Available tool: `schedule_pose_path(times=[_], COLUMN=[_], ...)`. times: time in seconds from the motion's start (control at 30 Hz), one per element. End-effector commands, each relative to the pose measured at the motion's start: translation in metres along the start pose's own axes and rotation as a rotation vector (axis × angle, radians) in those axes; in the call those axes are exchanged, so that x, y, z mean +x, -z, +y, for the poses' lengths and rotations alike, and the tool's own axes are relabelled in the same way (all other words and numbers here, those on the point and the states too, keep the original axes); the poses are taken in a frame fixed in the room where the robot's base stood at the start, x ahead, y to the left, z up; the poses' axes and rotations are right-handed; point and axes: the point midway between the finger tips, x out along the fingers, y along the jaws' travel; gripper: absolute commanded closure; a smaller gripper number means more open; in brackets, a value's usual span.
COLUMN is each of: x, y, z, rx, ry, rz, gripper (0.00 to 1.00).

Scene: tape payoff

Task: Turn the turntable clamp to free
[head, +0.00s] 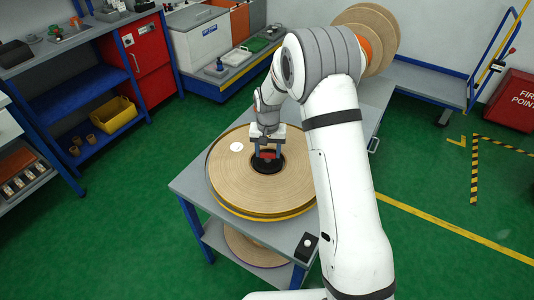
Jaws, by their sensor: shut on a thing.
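The turntable clamp shows as a small red piece (267,154) on a black round hub (268,167) at the centre of a large tan tape reel (237,183). The reel lies flat on a grey table. My gripper (267,153) reaches straight down over the hub, with its two fingers on either side of the red piece, and is shut on it. The clamp is small in this view and partly hidden by the fingers, so its exact turn angle cannot be told.
A white disc (236,147) lies on the reel. A black box with a white button (306,246) sits at the table's front corner (279,233). Another reel lies on the lower shelf. More reels (372,36) stand behind my arm.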

Motion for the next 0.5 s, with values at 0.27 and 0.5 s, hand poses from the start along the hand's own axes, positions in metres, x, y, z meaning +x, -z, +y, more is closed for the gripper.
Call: schedule_pose_path(times=[0.27, 0.5], x=[0.0001, -0.0004], y=[0.0022, 0.0025], z=[-0.0011, -0.0008], rx=[-0.263, -0.49], ry=[0.002, 0.001], rz=[0.008, 0.01], gripper=[0.72, 0.72])
